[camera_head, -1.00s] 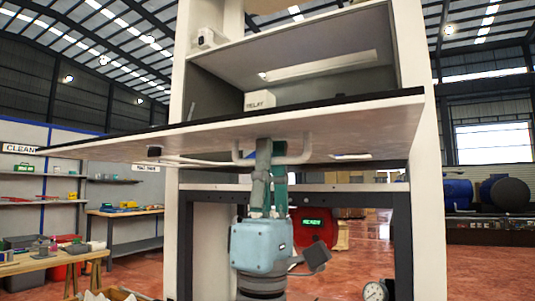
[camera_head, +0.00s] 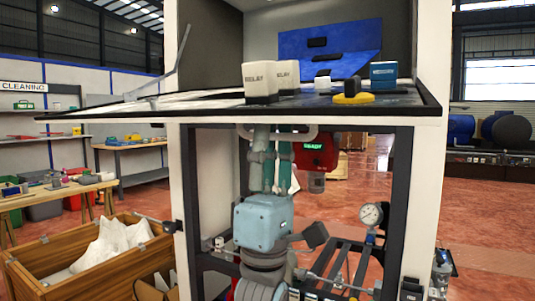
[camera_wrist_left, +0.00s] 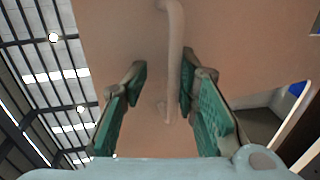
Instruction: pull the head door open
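The head door (camera_head: 150,115) is a pale panel with a dark edge. It stands out nearly flat from the front of the white cabinet, with the compartment above and behind it exposed. Its pale bar handle (camera_head: 308,134) hangs on the underside and also shows in the left wrist view (camera_wrist_left: 174,60). My left gripper (camera_head: 272,135) points up under the door at this handle. In the left wrist view its green-padded fingers (camera_wrist_left: 165,90) stand apart on both sides of the bar, the right finger nearer it. Whether either finger touches is unclear. My right gripper is not in view.
Above the door edge are white relay boxes (camera_head: 260,82), a blue box (camera_head: 383,75) and a yellow-and-black part (camera_head: 353,94). Below are a red READY unit (camera_head: 316,150) and a gauge (camera_head: 371,214). A wooden crate (camera_head: 85,255) stands at lower left.

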